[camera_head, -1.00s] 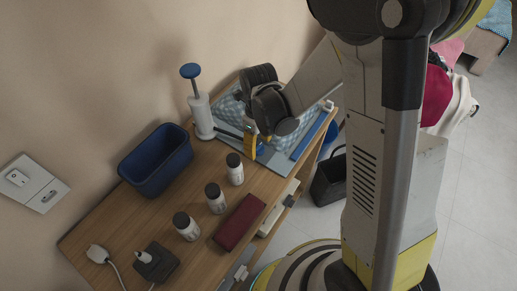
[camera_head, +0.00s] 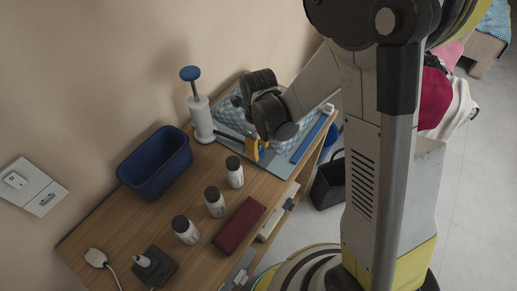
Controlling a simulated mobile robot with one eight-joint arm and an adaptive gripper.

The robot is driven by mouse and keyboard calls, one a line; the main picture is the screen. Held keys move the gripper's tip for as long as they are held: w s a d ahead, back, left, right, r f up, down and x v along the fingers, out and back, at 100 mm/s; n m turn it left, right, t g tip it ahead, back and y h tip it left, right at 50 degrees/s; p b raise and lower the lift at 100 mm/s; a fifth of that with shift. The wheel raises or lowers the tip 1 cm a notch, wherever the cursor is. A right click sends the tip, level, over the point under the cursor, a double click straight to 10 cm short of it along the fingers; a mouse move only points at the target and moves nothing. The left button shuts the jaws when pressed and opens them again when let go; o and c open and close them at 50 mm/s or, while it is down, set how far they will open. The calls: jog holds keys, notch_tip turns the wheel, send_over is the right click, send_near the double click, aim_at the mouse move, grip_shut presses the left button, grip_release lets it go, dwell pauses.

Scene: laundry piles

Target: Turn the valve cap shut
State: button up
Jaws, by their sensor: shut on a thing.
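A blue-and-white checked bag (camera_head: 232,115) lies flat on a grey-blue board (camera_head: 305,147) at the far end of the wooden table. My gripper (camera_head: 254,156), with yellow fingers, points down at the bag's near edge. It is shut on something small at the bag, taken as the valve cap. The cap itself is hidden by the fingers and my dark wrist, so its turn angle cannot be seen.
Several items stand on the table (camera_head: 120,219): a blue bin (camera_head: 155,165), three dark-capped bottles (camera_head: 214,202), a dark red box (camera_head: 240,226) and a charger (camera_head: 154,266). The wall is close at left. A black basket (camera_head: 329,186) stands on the floor at right.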

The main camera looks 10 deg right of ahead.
aim_at(259, 149)
jog(key=shift+n+b, duration=0.4)
jog(key=shift+n, duration=2)
jog(key=o, duration=1.2)
notch_tip(259, 149, up, 12)
